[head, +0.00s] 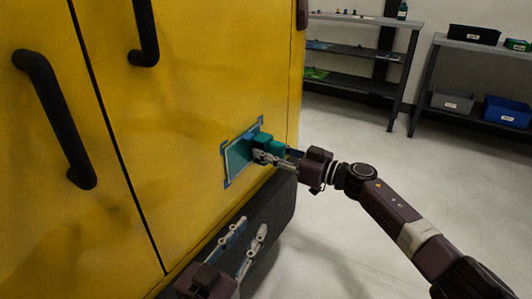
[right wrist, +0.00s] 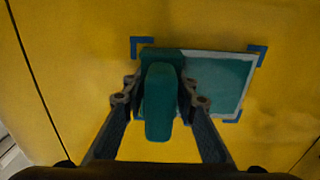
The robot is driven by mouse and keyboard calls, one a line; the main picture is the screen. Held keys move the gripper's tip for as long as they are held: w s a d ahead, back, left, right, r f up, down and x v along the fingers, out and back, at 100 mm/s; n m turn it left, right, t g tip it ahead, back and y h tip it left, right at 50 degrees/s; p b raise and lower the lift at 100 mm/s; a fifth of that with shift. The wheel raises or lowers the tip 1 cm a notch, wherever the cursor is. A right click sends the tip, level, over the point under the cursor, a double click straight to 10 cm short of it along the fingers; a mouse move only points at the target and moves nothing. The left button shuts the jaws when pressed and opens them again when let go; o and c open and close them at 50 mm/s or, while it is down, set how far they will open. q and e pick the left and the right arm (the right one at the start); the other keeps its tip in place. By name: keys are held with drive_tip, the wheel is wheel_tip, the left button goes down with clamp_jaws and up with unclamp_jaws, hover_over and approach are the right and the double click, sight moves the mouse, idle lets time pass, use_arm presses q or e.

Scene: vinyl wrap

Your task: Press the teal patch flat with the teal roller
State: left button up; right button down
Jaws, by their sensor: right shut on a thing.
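The teal patch (head: 238,156) is on the yellow door panel, with blue corner marks around it; it also shows in the right wrist view (right wrist: 222,83). The teal roller (right wrist: 160,105) is between the fingers of my right gripper (head: 268,155), which is shut on its handle. The roller's head is at the patch, over its left part in the right wrist view; I cannot tell whether it touches. The roller hides part of the patch. My left gripper (head: 248,240) is low in the head view, below the patch, with its fingers apart and nothing between them.
The yellow panel (head: 200,90) has black handles (head: 60,120) on the left. A dark bumper (head: 235,245) runs below the panel, near my left gripper. Grey shelves (head: 355,60) with bins stand at the back right. The floor between is clear.

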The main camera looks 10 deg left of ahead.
drive_tip(key=shift+w, duration=0.1)
use_arm(q)
drive_tip(key=shift+w+r, duration=0.15)
drive_tip(key=shift+r, duration=0.55)
drive_tip(key=shift+f, duration=0.1)
drive_tip(key=shift+t, duration=0.3)
use_arm(e)
drive_tip(key=shift+w+d+b, duration=0.2)
drive_tip(key=shift+w+b, duration=0.3)
drive_tip(key=shift+b, duration=0.2)
drive_tip(key=shift+w, duration=0.2)
use_arm(q)
drive_tip(key=s+r+t+h, duration=0.1)
drive_tip(key=s+r+t, duration=0.1)
drive_tip(key=r, duration=0.3)
drive_tip(key=s+r+t+h+b, duration=0.1)
drive_tip(key=r+t, duration=0.3)
drive_tip(key=r, duration=0.2)
drive_tip(key=shift+s+d+r, duration=0.25)
drive_tip(key=shift+s+r, duration=0.05)
drive_tip(key=shift+s, duration=0.1)
use_arm(e)
drive_tip(key=shift+w+d, duration=0.15)
drive_tip(key=shift+w, duration=0.1)
